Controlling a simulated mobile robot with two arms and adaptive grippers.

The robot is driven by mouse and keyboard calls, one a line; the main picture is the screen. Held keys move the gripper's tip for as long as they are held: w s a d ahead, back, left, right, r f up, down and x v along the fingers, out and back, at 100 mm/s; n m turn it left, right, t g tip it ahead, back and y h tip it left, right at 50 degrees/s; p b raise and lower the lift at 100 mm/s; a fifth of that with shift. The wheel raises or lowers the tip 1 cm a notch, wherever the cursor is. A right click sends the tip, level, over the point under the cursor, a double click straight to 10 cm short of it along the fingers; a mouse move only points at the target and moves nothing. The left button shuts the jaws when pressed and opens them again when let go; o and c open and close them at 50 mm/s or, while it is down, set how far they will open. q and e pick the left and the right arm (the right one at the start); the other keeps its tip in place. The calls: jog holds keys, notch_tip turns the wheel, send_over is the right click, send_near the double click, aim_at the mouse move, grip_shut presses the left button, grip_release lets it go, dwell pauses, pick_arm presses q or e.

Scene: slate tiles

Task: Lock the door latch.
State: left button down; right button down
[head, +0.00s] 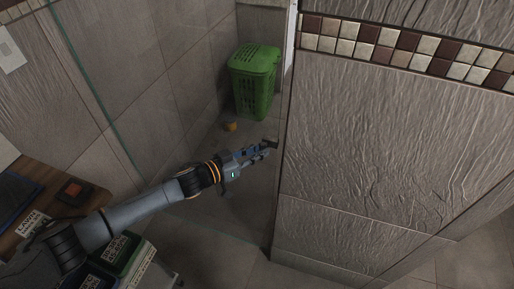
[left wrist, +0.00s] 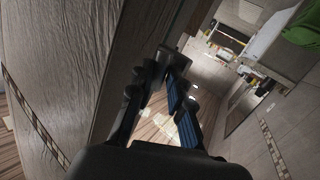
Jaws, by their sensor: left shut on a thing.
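In the head view my left arm reaches from the lower left to the edge of a large tiled panel (head: 385,140). My left gripper (head: 268,148) is at that edge, its fingers closed on a small dark piece, apparently the latch (head: 274,142). In the left wrist view the gripper (left wrist: 165,78) has its dark fingers around a small grey-brown block, apparently the same latch (left wrist: 174,62), beside the panel face (left wrist: 70,60). The fingers hide much of it, so its lock position cannot be told. My right gripper does not show.
A green basket (head: 254,75) stands in the corner beyond the gripper, with a small orange object (head: 230,126) on the floor before it. A glass pane edge (head: 108,122) runs at left. A wooden counter (head: 40,205) and green-edged boxes (head: 128,250) are lower left.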

pick_arm(q)
jog(key=c, duration=1.3)
grip_release()
jog(key=shift+o, duration=0.2)
jog(key=v, duration=1.2)
